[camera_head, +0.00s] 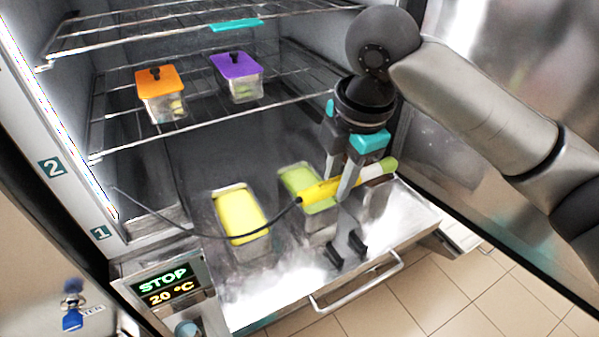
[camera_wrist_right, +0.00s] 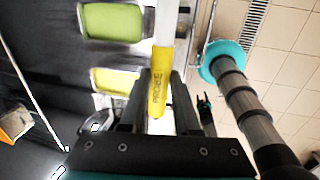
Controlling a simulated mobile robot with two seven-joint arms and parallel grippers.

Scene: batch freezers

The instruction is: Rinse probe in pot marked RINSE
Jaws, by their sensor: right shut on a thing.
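My right gripper (camera_head: 338,190) is shut on the yellow probe (camera_head: 318,191) and holds it nearly level above the freezer's lower tray. In the right wrist view the probe (camera_wrist_right: 161,85) lies between the fingers, with the word PROBE on its handle. A dark cable runs from its left end to the freezer wall. Its right end is yellow-green. My left gripper does not show.
Two pans, one yellow (camera_head: 240,212) and one green (camera_head: 296,181), stand on the frosty tray. Orange-lidded (camera_head: 157,81) and purple-lidded (camera_head: 237,66) boxes sit on the shelf above. A display reads STOP, 20 °C.

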